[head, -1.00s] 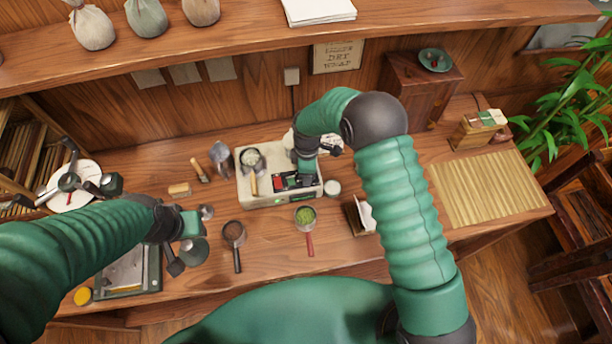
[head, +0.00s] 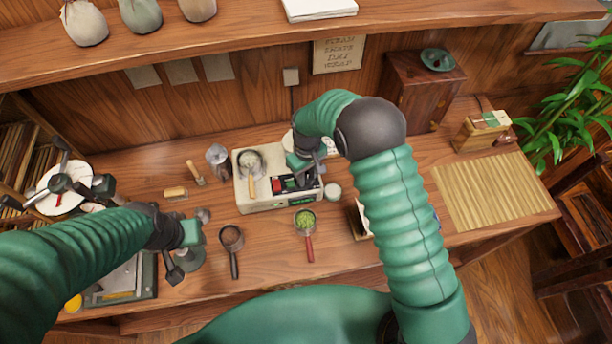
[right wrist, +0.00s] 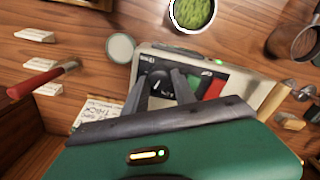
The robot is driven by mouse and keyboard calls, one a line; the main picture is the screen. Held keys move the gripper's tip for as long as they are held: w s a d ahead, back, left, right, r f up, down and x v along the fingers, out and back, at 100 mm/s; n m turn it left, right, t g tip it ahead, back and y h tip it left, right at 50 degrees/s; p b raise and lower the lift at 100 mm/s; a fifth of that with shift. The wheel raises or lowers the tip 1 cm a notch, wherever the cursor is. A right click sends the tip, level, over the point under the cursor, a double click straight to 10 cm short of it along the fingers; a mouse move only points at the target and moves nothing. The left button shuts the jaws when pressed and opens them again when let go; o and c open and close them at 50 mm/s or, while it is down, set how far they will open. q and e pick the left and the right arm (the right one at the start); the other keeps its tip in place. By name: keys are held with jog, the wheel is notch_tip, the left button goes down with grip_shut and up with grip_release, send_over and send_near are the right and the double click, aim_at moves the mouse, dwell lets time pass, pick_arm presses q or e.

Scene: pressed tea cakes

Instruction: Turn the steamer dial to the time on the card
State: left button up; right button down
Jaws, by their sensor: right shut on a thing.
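The cream steamer (head: 246,206) stands on the middle of the bench, with a dark front panel bearing red and green patches. My right gripper (head: 302,180) reaches down onto the right part of this panel. In the right wrist view, the steamer (right wrist: 266,98) shows its black dial (right wrist: 160,82) between the fingers of my right gripper (right wrist: 163,84), which is shut on it. The dial's exact setting is too small to read. A pale card with writing (right wrist: 97,112) lies beside the gripper in that view, its time unreadable. My left gripper (head: 190,234) hangs over the left bench, its fingers unclear.
A strainer with green powder (head: 305,222) and a dark-filled scoop (head: 231,238) lie in front of the steamer. A round white lid (head: 333,190) sits at its right. A bamboo mat (head: 490,190) covers the right bench. A wooden cabinet (head: 405,95) stands behind.

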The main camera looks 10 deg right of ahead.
jog(key=shift+m, duration=1)
jog(key=shift+s+f, duration=0.1)
jog(key=shift+s, duration=0.05)
